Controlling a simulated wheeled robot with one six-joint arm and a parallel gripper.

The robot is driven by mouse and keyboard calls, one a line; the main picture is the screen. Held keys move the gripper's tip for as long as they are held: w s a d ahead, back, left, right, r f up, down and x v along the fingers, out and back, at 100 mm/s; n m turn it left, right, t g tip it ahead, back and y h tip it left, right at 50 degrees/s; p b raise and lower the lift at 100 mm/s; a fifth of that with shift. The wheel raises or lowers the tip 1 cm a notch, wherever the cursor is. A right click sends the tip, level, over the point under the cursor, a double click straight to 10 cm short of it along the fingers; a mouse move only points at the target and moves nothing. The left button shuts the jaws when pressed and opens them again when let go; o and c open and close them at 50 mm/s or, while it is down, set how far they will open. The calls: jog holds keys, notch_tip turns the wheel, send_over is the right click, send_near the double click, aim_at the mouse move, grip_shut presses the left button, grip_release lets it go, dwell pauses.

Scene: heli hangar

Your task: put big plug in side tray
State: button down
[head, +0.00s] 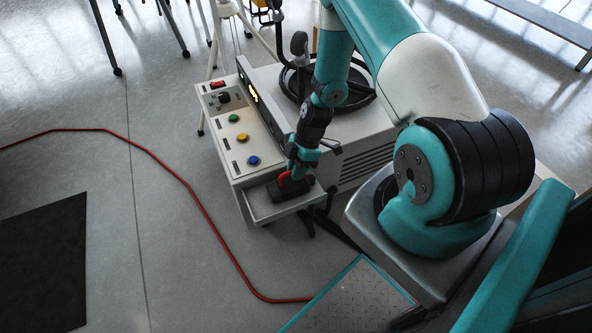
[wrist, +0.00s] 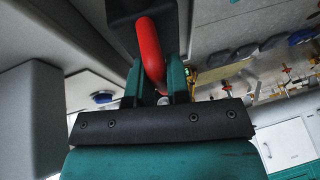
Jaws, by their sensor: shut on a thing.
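The big plug is a black block (head: 289,191) with a red curved handle (head: 287,180). It sits in or just over the side tray (head: 255,207), the shallow grey tray at the front end of the cart; I cannot tell whether it touches the tray floor. My gripper (head: 298,171) is above the tray, shut on the red handle. In the wrist view the red handle (wrist: 151,55) lies between the two teal fingers (wrist: 160,80), with the black block beyond it. The fingertips are partly hidden by the handle.
The grey cart's panel holds a red switch (head: 218,84), a black knob (head: 224,98) and green, yellow and blue buttons (head: 253,160) next to the tray. A coiled black hose (head: 352,95) lies on the cart top. A red cable (head: 190,190) runs along the floor. The left floor is mostly open.

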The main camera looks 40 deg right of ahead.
jog(key=c, duration=1.1)
grip_release()
jog(key=s+p+v, duration=0.1)
jog(key=p+v, duration=0.1)
jog(key=v, duration=1)
jog(key=w+a+r+m, duration=0.25)
jog(key=a+r, duration=0.55)
jog(key=r, duration=0.4)
jog(key=s+a+r+h, duration=0.1)
jog(key=s+a+r, duration=0.2)
jog(key=a+r, duration=0.6)
jog(key=s+a+r+m, duration=0.2)
jog(key=s+a+r, duration=0.2)
jog(key=s, duration=0.3)
jog(key=s+a+r+m, duration=0.3)
jog(key=s+a+r, duration=0.2)
jog(key=s, duration=0.3)
jog(key=shift+s+r+t, duration=0.2)
jog(key=shift+r+t, duration=0.1)
jog(key=shift+r, duration=0.45)
